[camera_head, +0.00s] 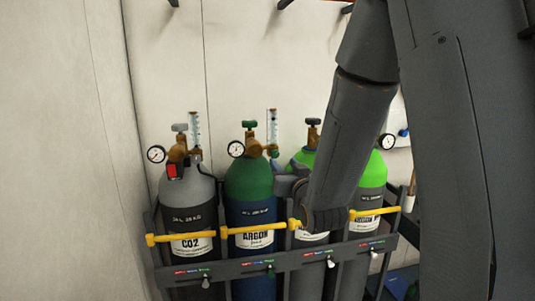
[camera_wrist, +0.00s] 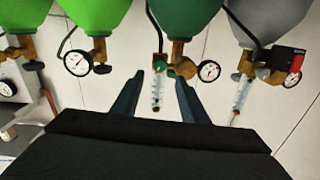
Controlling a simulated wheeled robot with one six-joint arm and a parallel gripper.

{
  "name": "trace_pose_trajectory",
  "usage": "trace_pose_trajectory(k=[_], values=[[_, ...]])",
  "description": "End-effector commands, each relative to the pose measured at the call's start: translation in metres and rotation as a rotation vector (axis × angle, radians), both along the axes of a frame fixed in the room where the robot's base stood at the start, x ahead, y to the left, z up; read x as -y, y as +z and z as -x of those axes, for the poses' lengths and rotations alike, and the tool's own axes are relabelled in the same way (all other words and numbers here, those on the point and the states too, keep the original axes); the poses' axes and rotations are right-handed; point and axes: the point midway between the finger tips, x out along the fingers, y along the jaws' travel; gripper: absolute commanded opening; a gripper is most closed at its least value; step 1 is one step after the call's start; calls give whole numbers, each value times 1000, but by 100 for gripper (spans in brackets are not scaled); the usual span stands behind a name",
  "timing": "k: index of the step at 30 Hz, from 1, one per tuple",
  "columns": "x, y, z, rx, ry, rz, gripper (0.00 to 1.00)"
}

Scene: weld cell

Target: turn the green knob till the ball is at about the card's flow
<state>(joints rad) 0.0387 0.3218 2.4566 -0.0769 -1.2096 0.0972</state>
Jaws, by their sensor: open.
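The argon cylinder (camera_head: 249,180) has a green top and carries a gauge, a brass regulator and a clear flow tube (camera_head: 272,125). A small green knob (camera_head: 273,153) sits at the foot of that tube; another green handwheel (camera_head: 249,125) tops the cylinder valve. In the wrist view, which looks upside down, the flow tube (camera_wrist: 156,92) lies between the fingers of my gripper (camera_wrist: 160,86). The gripper is open and holds nothing. Green parts (camera_wrist: 185,68) show just beyond the fingertips. The ball is too small to make out, and I cannot identify the flow card.
A grey CO2 cylinder (camera_head: 188,205) with its own flow tube (camera_head: 195,130) stands left of the argon. Bright green-topped cylinders (camera_head: 375,172) stand to the right, partly behind my arm. A rack rail (camera_head: 235,266) and yellow bars (camera_head: 180,237) run across the front.

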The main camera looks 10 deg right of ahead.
Motion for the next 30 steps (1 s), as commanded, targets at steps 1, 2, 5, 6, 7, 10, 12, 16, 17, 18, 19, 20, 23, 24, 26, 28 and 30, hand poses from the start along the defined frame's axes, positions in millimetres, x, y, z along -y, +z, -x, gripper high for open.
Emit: trace_pose_trajectory(k=[1,2,5,6,7,10,12,16,17,18,19,20,23,24,26,28,30], values=[[0,1,-3,2,0,0,40],[0,1,-6,1,0,0,40],[-1,1,-17,0,1,0,40],[-1,1,-23,0,1,0,40],[-1,1,-27,0,1,0,40],[-3,1,-42,-1,2,1,40],[-3,0,-51,-2,3,1,40],[-4,1,-66,-1,3,1,40],[-4,1,-68,-1,3,1,40],[-4,1,-71,-1,3,1,40],[-4,0,-72,-1,3,1,40],[-4,0,-73,-1,3,1,40],[-4,0,-76,-1,3,1,40],[-4,0,-76,-1,3,1,40],[-5,0,-76,-1,3,1,40],[-5,0,-76,-1,3,1,40],[-5,0,-76,-1,3,1,37]])
